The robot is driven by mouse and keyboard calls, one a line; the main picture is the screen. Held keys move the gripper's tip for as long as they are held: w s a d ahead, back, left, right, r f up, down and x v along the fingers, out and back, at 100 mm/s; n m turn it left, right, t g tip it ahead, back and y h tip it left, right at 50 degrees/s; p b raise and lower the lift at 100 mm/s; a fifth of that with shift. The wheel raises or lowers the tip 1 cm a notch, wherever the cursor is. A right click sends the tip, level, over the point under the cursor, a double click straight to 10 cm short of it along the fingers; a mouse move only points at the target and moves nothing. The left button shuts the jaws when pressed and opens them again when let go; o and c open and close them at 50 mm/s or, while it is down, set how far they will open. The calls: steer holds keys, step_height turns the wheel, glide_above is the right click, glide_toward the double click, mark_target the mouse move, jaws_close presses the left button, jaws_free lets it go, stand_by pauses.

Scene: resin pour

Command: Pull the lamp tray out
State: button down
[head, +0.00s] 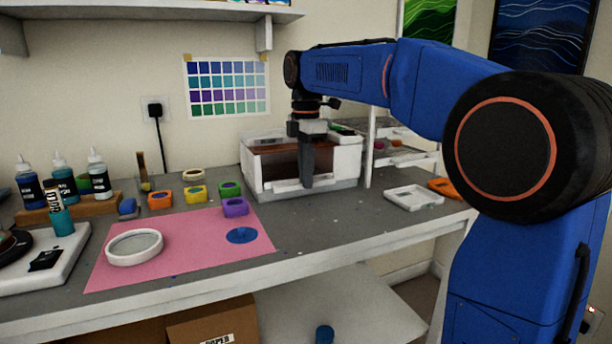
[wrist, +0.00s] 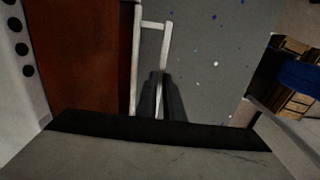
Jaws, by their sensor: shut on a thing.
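The white lamp box (head: 348,160) stands on the bench against the back wall, with a dark reddish-brown window (head: 275,162) in its front. The window also shows in the wrist view (wrist: 82,55). The lamp tray's white handle (wrist: 167,45) juts out from the box's lower front; its front bar also shows in the head view (head: 285,186). My gripper (head: 307,182) points straight down at the box's front. In the wrist view, my gripper's dark fingers (wrist: 162,82) are shut on the handle bar. The tray's inside is hidden.
A pink mat (head: 190,255) with a round white mould (head: 134,247) lies to the left. Several small coloured cups, one purple (head: 235,207), stand near the box. A white frame (head: 413,197) lies right of it. The grey bench (head: 315,225) in front is clear.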

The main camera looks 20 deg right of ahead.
stand_by(0.5)
steer(key=s, duration=0.4)
steer(key=s+d, duration=0.1)
steer(key=s, duration=0.8)
steer(key=shift+s+d, duration=0.1)
steer(key=shift+d, duration=0.15)
steer(key=c, duration=1.9)
jaws_free()
steer(key=shift+o, duration=0.2)
step_height(320, 180, up, 17)
steer(key=shift+r, duration=0.2)
